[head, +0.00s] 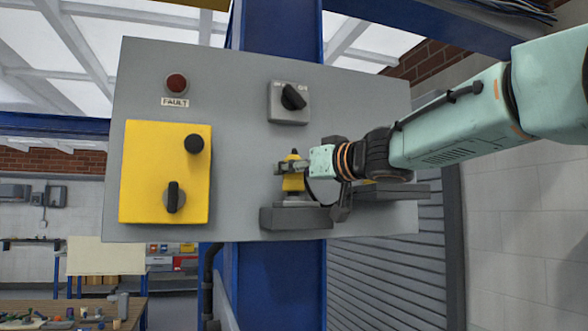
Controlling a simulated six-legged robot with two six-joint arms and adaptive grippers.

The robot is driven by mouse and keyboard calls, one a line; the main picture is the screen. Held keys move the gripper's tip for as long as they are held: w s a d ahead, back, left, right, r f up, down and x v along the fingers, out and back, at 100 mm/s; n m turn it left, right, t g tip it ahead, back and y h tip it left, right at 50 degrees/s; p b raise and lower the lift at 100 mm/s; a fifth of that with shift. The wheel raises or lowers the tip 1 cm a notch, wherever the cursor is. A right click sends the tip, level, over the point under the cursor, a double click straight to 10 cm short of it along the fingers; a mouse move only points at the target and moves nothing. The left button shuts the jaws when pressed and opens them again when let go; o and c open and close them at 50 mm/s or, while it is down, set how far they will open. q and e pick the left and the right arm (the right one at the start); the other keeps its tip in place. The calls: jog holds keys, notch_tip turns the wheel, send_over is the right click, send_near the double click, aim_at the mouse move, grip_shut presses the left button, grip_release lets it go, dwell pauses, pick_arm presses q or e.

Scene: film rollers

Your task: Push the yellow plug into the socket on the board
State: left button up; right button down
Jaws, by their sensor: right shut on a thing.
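The yellow plug (293,182) is upright in front of the grey board (240,100), right of the board's middle. My right gripper (288,168) comes in from the right and is shut on the plug. The plug's lower end is just above or touching a grey block (296,219) on the board; I cannot tell which. I cannot make out the socket for certain; my gripper covers part of the board there. My left gripper is out of view.
A yellow panel (148,198) with a black knob (194,144) and a black turn handle (174,197) is on the left. A red fault lamp (177,83) and a rotary switch (288,103) are above. A dark ledge (412,191) sits right, behind my wrist.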

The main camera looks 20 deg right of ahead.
jog(key=shift+s+d+f, duration=0.1)
jog(key=shift+d+f, duration=0.05)
jog(key=shift+f, duration=0.15)
jog(key=shift+f, duration=0.2)
jog(key=c, duration=0.8)
grip_release()
jog(key=shift+f, duration=0.1)
jog(key=shift+r, duration=5)
